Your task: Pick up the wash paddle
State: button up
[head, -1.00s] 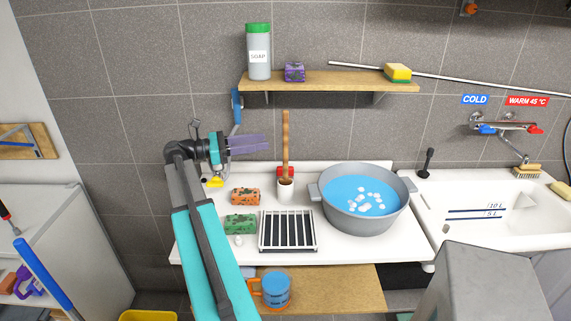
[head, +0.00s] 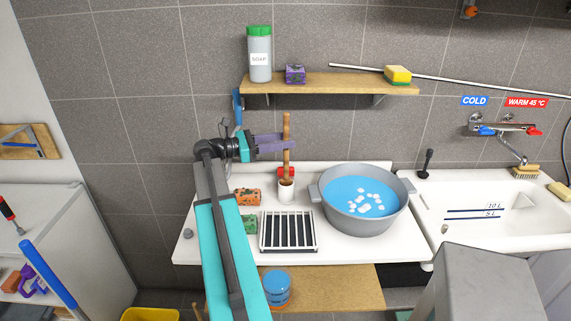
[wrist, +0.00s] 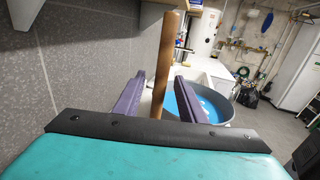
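The wash paddle (head: 287,130) is a brown wooden stick standing upright, its lower end in a white cup (head: 286,194) with a red clip (head: 286,172) just above it. My gripper (head: 289,143) is level with the paddle's upper part, its purple fingers pointing right. In the wrist view the fingers are apart (wrist: 163,88), and the paddle (wrist: 168,50) stands between them near the tips. There is a visible gap on the left; I cannot tell whether the right finger touches it. The paddle's lower end is hidden in the cup.
A grey basin (head: 399,212) of blue water and a drain rack (head: 262,247) stand on the white counter. Two sponges (head: 246,197) lie near my arm. A sink (head: 500,190) is at right.

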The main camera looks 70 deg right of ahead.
jog(key=p+x, duration=0.2)
jog(key=x, duration=0.3)
jog(key=shift+s, duration=0.1)
dwell(0.3)
dwell(0.4)
grip_shut()
